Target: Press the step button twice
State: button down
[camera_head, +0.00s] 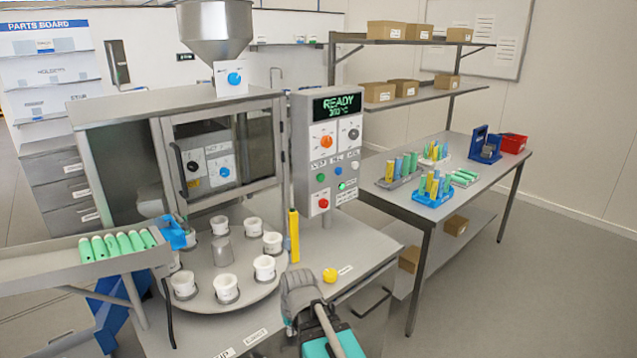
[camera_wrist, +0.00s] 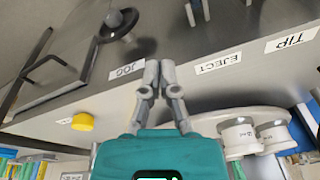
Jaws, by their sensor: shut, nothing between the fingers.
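I cannot tell for certain which button is the step button. A round yellow button (camera_head: 330,275) stands on the front of the metal table, beside a small label that is too small to read. It also shows in the wrist view (camera_wrist: 82,122), left of my gripper and apart from it. My gripper (camera_wrist: 158,68) is shut and empty, with its fingertips together in front of the table edge near the JOG label (camera_wrist: 127,69). In the head view my arm covers the table front just below the yellow button, and the fingertips cannot be made out.
The control panel (camera_head: 300,130) reads READY and carries knobs and several coloured buttons. A turntable (camera_head: 205,297) with white cups (camera_head: 226,288) stands left of the yellow button. A yellow upright post (camera_head: 294,235) is behind it. EJECT (camera_wrist: 218,63) and TIP (camera_wrist: 291,40) labels mark the table edge.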

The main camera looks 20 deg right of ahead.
jog(key=w+d+r+m+t+y, duration=0.1)
jog(key=w+r+t, duration=0.15)
jog(key=w, duration=0.35)
jog(key=w+d+r+t, duration=0.1)
jog(key=w+d+t, duration=0.15)
jog(key=w, duration=0.45)
jog(key=m+t+h, duration=0.4)
jog(key=m+t, duration=0.2)
jog(key=t, duration=0.3)
send_near(321, 178)
jog(key=s+a+f, duration=0.3)
jog(key=a+f, duration=0.2)
jog(key=f, duration=0.3)
jog(key=w+d+r+m+t+h, duration=0.1)
jog(key=d+r+m+h, duration=0.4)
jog(key=d, duration=0.5)
jog(key=shift+d+r+t+h, duration=0.3)
jog(key=shift+d+t+h, duration=0.05)
jog(key=shift+t+h, duration=0.15)
jog(key=shift+w+a, duration=0.1)
jog(key=shift+w, duration=0.15)
jog(key=w+a, duration=0.3)
jog(key=w, duration=0.5)
